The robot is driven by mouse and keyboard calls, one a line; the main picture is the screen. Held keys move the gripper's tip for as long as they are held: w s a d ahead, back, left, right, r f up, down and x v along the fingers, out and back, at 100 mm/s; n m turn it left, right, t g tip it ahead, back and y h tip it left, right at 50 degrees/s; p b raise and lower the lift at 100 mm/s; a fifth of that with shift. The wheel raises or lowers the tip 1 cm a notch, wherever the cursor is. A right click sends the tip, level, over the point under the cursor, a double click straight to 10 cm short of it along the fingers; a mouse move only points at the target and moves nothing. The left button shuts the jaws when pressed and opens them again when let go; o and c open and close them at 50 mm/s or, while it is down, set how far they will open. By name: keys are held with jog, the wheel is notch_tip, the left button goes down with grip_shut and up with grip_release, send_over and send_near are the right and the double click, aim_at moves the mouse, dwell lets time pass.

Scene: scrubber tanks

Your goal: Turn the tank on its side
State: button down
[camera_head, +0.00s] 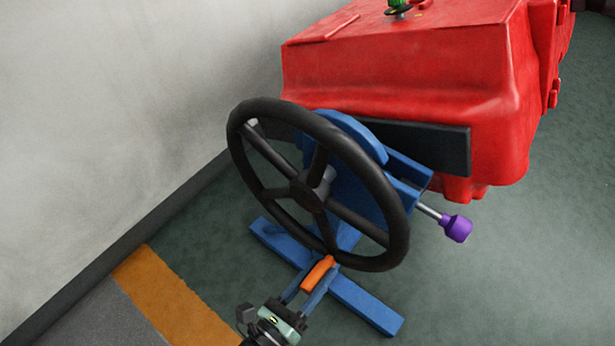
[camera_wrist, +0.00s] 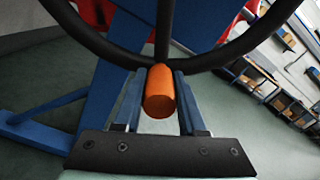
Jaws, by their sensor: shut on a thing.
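The large red tank (camera_head: 400,65) is held at its near end by a blue stand (camera_head: 375,300), with its broad face up. A black handwheel (camera_head: 390,225) with spokes is mounted on the front of the stand. An orange handle (camera_head: 318,274) sticks out from the wheel's lower rim. It also shows in the wrist view (camera_wrist: 160,92), between my two fingers. My gripper (camera_head: 308,286) is shut on the orange handle at the bottom of the wheel. In the wrist view the wheel rim (camera_wrist: 105,50) passes just beyond my fingertips (camera_wrist: 160,85).
A purple knob (camera_head: 457,228) on a metal rod sticks out to the right of the stand. A pale wall (camera_head: 110,110) runs along the left. An orange floor stripe (camera_head: 175,300) lies near my gripper. Shelves (camera_wrist: 270,85) stand at the right in the wrist view. The green floor at right is clear.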

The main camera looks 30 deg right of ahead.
jog(key=s+r+n+p, duration=0.2)
jog(key=p, duration=0.3)
jog(key=s+d+r+n+p, duration=0.1)
jog(key=s+r+n+p, duration=0.1)
jog(key=p, duration=0.2)
jog(key=s+d+r+n+p, duration=0.1)
jog(key=s+r+n+p, duration=0.1)
jog(key=p, duration=0.3)
jog(key=shift+s+d+r+p, duration=0.15)
jog(key=shift+s+d+p, duration=0.05)
jog(key=shift+s+p, duration=0.15)
jog(key=r+n+p, duration=0.1)
jog(key=s+r+n+p, duration=0.1)
jog(key=p, duration=0.1)
jog(key=r+p, duration=0.1)
jog(key=shift+s+d+n+p, duration=0.2)
jog(key=shift+d+n+p, duration=0.05)
jog(key=shift+n+p, duration=0.15)
jog(key=r+n+p, duration=0.1)
jog(key=p, duration=0.1)
jog(key=s+r+n+p, duration=0.1)
jog(key=r+p, duration=0.1)
jog(key=p, duration=0.1)
jog(key=shift+d+r+n, duration=0.2)
jog(key=shift+r+n, duration=0.1)
jog(key=shift+r+p, duration=0.85)
jog(key=shift+p, duration=0.2)
jog(key=shift+w, duration=0.15)
jog(key=shift+c, duration=2.4)
grip_release()
